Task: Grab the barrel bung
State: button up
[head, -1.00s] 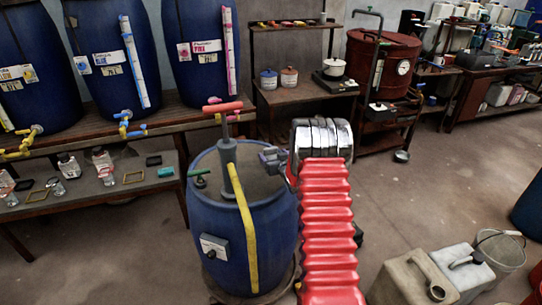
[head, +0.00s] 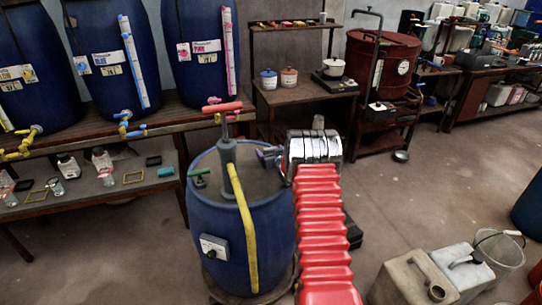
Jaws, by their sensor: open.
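The blue barrel (head: 222,235) stands upright in front of me. A small dark green piece with a handle, which looks like the barrel bung (head: 199,177), sits at the left of the barrel's top. A grey hand pump with a red T-handle (head: 222,107) rises from the barrel top, to the right of the bung. My gripper (head: 267,156) is at the barrel's right rim, apart from the bung with the pump between them in the picture. It is open; its fingertips are small and partly unclear.
A yellow hose (head: 247,235) runs from the pump down the barrel's front. A shelf (head: 95,196) with bottles and trays is at left. Grey jerrycans (head: 415,280) and a bucket (head: 500,255) stand at lower right. The floor between is clear.

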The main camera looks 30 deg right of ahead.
aim_at(270, 148)
jog(key=shift+c, duration=0.5)
jog(key=c, duration=1.2)
notch_tip(270, 148, up, 10)
dwell(0.5)
